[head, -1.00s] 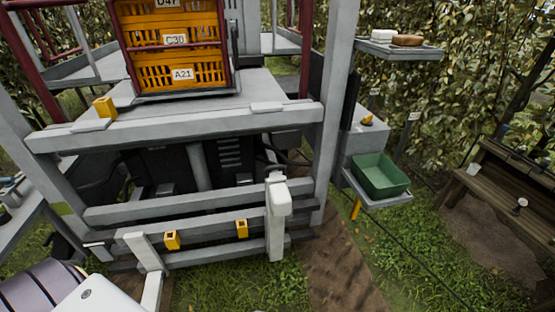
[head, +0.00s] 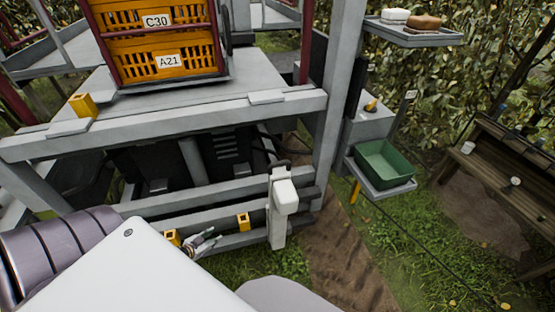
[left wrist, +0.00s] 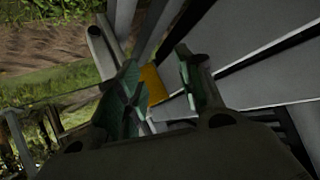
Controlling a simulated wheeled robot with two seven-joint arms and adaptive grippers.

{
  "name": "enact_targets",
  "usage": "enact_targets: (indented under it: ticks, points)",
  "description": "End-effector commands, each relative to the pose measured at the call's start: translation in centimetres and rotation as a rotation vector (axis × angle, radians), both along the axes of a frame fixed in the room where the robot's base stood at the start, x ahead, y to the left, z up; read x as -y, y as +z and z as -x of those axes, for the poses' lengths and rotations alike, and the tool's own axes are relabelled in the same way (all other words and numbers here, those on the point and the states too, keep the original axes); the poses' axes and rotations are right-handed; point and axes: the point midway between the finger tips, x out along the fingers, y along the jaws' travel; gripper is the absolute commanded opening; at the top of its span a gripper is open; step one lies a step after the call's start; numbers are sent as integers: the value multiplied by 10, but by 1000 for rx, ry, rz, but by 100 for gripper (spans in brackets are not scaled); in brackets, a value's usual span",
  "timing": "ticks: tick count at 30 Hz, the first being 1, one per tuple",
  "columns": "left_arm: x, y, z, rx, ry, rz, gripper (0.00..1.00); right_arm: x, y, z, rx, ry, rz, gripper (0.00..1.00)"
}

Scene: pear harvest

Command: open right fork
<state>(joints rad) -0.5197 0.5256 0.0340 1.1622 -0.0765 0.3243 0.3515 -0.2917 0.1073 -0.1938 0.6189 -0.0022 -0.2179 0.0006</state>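The right fork appears to be the pale upright post (head: 283,205) folded up against the lower front rails of the grey platform frame. Two yellow blocks sit on the lower rail, a left one (head: 173,238) and a right one (head: 243,221). My left gripper (head: 207,240) is between these blocks, left of the upright post. In the left wrist view my left gripper (left wrist: 158,68) has its green fingers apart, with a yellow block (left wrist: 152,86) beyond the gap. I cannot tell whether it touches anything. My right gripper is not in view.
An orange crate (head: 135,45) stands on the platform deck (head: 170,86). A green bin (head: 385,163) sits on a side shelf right of the frame's post (head: 333,100). A wooden bench (head: 505,165) is at the right. Grass and a dirt strip (head: 340,262) lie below.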

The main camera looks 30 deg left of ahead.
Motion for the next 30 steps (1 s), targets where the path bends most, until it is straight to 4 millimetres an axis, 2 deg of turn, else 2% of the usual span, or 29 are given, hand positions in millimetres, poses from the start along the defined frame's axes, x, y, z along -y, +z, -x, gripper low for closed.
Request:
enact_targets:
  ticks: [1,5,8,13,18,21,24,30]
  points:
    - [-6,29,-14,49,-32,0,37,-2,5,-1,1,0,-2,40]
    - [-9,98,-46,176,-120,20,37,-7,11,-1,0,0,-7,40]
    - [-3,152,-67,266,-202,42,37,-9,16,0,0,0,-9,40]
    - [22,242,-95,397,-367,92,37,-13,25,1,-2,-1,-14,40]
    - [62,321,-108,494,-549,158,37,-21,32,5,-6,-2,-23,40]
    - [84,354,-109,527,-639,194,37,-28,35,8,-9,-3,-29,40]
    - [99,375,-108,547,-698,219,37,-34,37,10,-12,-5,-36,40]
    - [108,386,-107,558,-734,236,37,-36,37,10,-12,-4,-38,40]
